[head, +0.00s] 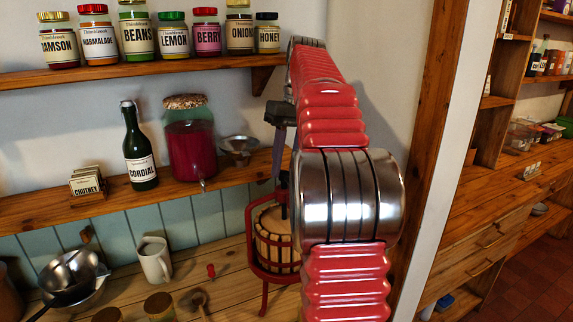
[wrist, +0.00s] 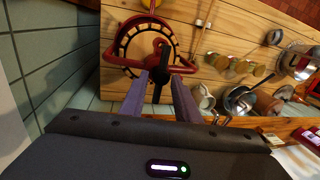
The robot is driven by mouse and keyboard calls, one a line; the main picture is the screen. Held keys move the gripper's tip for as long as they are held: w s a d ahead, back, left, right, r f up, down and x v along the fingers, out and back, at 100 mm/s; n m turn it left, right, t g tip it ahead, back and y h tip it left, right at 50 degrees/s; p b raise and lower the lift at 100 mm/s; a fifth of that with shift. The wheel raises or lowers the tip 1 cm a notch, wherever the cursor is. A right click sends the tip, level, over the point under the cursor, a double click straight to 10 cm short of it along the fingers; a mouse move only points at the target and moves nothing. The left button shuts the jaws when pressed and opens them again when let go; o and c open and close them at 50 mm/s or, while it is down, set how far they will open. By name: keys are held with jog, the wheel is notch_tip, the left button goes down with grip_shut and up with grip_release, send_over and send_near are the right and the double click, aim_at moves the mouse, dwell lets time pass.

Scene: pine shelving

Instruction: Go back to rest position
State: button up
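My arm rises in red ribbed and chrome sections through the middle of the head view. My gripper (head: 277,165) hangs beyond it, pointing down in front of the middle shelf, partly hidden by the arm. In the wrist view my gripper (wrist: 160,75) shows two purple-grey fingers spread apart, with nothing held between them. The red fruit press (wrist: 125,45) lies below and beyond the fingertips, its dark screw showing in the gap. In the head view the press (head: 272,240) stands on the counter, partly behind my arm.
The middle shelf (head: 40,207) holds a cordial bottle (head: 138,150), a large red jar (head: 190,145), chutney packets (head: 87,182) and a funnel (head: 238,148). Labelled jars line the upper shelf (head: 60,78). A mug (head: 154,260) and metal bowls (head: 72,275) sit on the counter. A wooden post (head: 432,110) stands right.

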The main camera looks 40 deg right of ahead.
dwell(0.4)
jog(key=shift+s+a+r+m+h, duration=0.1)
jog(key=shift+r+m+h, duration=0.4)
jog(key=shift+r+h, duration=0.2)
jog(key=s+a+f+n+t+h, duration=0.1)
jog(key=s+a, duration=0.2)
jog(key=a, duration=0.7)
jog(key=s+a+f+t+h, duration=0.15)
jog(key=s+a, duration=0.25)
jog(key=a, duration=0.5)
jog(key=s+a+f+n+t+y, duration=0.1)
jog(key=s+a+f, duration=0.3)
jog(key=a+f, duration=0.2)
jog(key=s+a+f+n+t, duration=0.1)
jog(key=s+a+f, duration=0.4)
jog(key=f, duration=0.4)
jog(key=shift+a+n+t+y, duration=0.3)
jog(key=shift+a+t+y, duration=0.05)
jog(key=shift+a, duration=0.25)
jog(key=shift+s+f, duration=0.1)
jog(key=shift+s, duration=0.05)
